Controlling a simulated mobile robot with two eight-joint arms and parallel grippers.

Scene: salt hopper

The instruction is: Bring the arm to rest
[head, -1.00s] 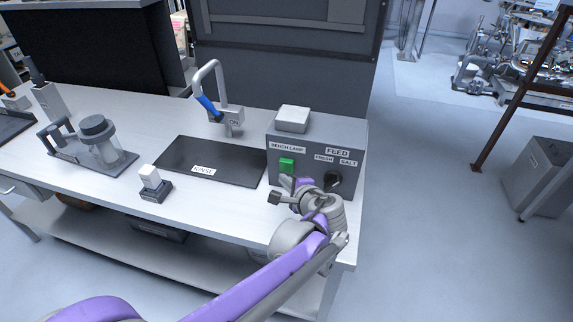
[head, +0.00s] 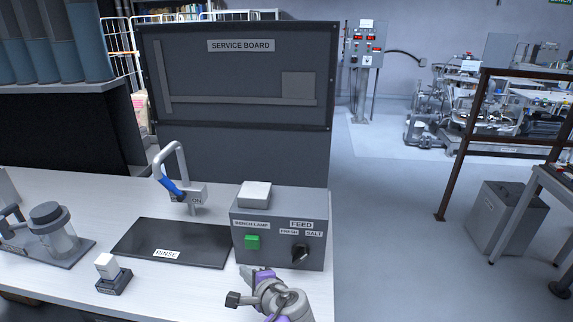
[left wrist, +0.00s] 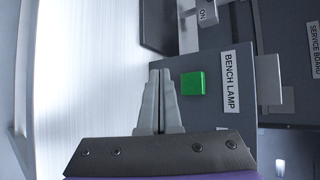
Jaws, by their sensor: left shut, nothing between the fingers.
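My left gripper (head: 248,271) is in front of the grey control box (head: 278,265), low by its front face, and its purple and grey arm comes up from the bottom edge. In the left wrist view its two grey fingers (left wrist: 159,78) are together with nothing between them. The green bench lamp button (head: 252,242) is on the box front; in the left wrist view it shows just right of the fingertips (left wrist: 194,84). The black knob (head: 300,252) sits under the FEED, FRESH and SALT labels. My right gripper is not in view.
A black rinse mat (head: 175,242) lies left of the box, with a blue-handled tap (head: 170,187) behind it. A small white block on a dark base (head: 107,268) and a jar on a stand (head: 55,232) are further left.

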